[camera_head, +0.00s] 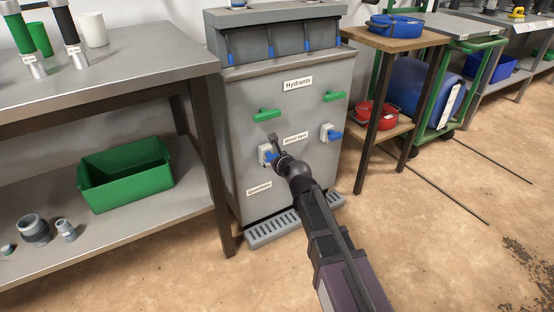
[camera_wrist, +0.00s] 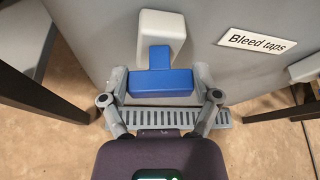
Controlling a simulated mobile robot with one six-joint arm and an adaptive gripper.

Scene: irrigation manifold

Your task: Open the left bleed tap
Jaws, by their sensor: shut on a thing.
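The left bleed tap has a white body (camera_head: 264,153) and a blue handle (camera_head: 270,157), low on the front of the grey cabinet (camera_head: 245,110). My gripper (camera_head: 276,152) is at this tap and partly covers it. In the wrist view, the blue T-shaped handle (camera_wrist: 160,76) sits between the two fingers of my gripper (camera_wrist: 160,84), which are shut on the ends of its crossbar. The white body (camera_wrist: 160,28) shows behind the handle. The right bleed tap (camera_head: 328,131), also white and blue, stands apart to the right.
A "Bleed taps" label (camera_wrist: 258,41) is beside the left tap. Green hydrant handles (camera_head: 266,115) are above. A grey drain grate (camera_head: 275,228) lies at the cabinet's foot. A metal bench (camera_head: 130,65) stands left and a wooden stand (camera_head: 398,40) right.

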